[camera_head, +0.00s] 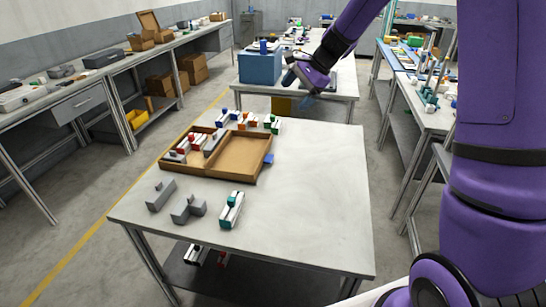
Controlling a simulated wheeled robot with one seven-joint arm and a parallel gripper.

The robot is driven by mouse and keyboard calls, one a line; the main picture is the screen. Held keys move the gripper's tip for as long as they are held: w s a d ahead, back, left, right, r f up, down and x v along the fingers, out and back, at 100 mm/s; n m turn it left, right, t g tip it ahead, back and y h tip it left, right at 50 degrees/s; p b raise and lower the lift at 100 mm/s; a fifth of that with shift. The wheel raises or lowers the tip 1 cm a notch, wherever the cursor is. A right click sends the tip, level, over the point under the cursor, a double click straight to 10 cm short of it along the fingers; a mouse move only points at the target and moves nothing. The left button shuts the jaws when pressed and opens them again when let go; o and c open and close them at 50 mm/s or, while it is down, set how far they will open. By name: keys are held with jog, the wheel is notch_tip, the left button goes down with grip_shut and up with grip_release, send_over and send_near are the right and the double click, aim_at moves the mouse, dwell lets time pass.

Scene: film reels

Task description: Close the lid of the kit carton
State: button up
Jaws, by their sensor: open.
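The brown kit carton (172,152) sits on the near white table. Its tray holds red, white and grey parts. Its lid (245,156) is open, folded out to the right of the tray with its brown inner side showing. A small blue tab (268,159) sticks out at the lid's right edge. My gripper (296,84) is open and appears empty. In the picture it is above and right of the carton, over the far end of the table and apart from the lid. My purple arm reaches in from the right.
Colored blocks (246,121) stand behind the carton. Grey parts (187,209) and a teal-and-white part (232,209) lie in front of it. The near table's right half (320,180) is clear. A blue bin (260,67) stands on the table behind.

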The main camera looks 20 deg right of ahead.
jog(key=w+d+f+m+y, duration=0.15)
jog(key=w+f+m, duration=0.35)
jog(key=w+f, duration=0.5)
jog(key=m+t, duration=0.2)
jog(key=m, duration=0.3)
send_near(270, 158)
jog(key=x, duration=0.8)
jog(key=shift+w, duration=0.1)
